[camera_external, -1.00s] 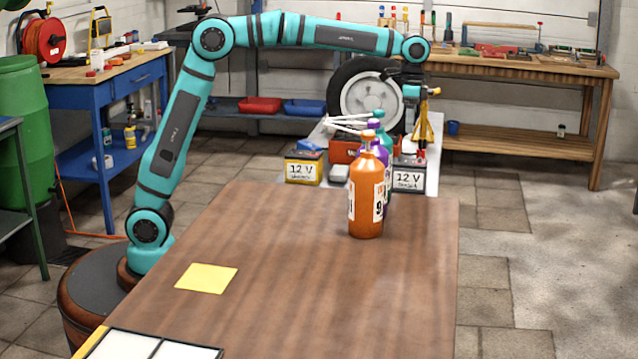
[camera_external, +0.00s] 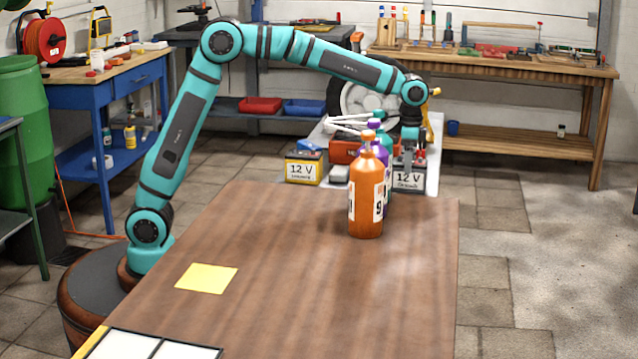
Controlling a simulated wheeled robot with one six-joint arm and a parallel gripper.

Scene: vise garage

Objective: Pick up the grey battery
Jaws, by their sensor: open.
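The grey battery (camera_external: 409,180), with a white "12 V" label, stands at the far right end of the table, just right of the bottles. My gripper (camera_external: 408,155) points down right at the top of this battery. It is open; its fingertips are small and dark here, and I cannot tell whether they touch the battery. A second "12 V" battery (camera_external: 304,170), with a yellow lower part, stands to the left.
An orange bottle (camera_external: 366,205) stands in front, with purple and green bottles in a row behind it, close to the grey battery's left side. A red box (camera_external: 343,152) and a wheel (camera_external: 362,95) are behind.

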